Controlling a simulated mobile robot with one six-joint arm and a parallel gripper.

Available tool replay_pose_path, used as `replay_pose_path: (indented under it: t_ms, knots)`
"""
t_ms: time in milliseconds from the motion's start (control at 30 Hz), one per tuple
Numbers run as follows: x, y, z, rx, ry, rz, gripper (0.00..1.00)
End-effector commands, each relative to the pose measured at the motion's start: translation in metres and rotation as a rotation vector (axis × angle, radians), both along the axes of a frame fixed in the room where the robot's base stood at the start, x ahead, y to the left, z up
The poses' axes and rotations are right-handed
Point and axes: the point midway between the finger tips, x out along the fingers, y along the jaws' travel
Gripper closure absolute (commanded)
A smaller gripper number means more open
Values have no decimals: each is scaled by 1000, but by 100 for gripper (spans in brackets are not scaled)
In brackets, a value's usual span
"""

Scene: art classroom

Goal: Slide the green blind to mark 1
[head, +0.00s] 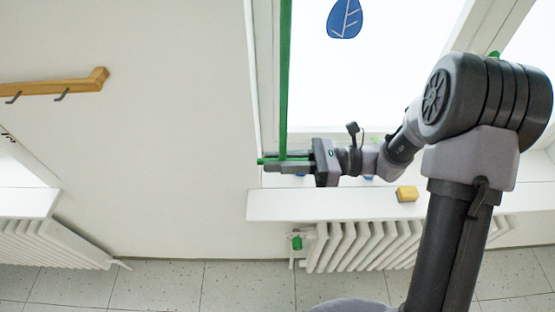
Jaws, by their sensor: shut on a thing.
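The green blind (285,75) shows in the head view as a narrow upright green strip at the left side of the window. It runs from the top edge of the picture down to my gripper. My gripper (283,162) points left above the windowsill and is shut on the blind's lower end. A short green piece (261,161) sticks out to the left past the fingertips. The fingers hide part of the blind's lower end. I cannot make out mark 1.
A yellow block (407,193) lies on the white windowsill (330,207), below my forearm. A white radiator (350,245) stands under the sill. A wooden hook rail (50,86) is on the left wall. A blue leaf (345,18) is on the window.

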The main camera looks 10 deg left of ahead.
Motion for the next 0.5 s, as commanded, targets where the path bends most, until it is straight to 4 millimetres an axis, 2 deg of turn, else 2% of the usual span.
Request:
replay_pose_path:
  t_ms: [67,100,167,500]
  knots:
    - [0,0,0,1,0,-1,100]
    - [0,0,0,1,0,-1,76]
    - [0,0,0,1,0,-1,64]
    - [0,0,0,1,0,0,64]
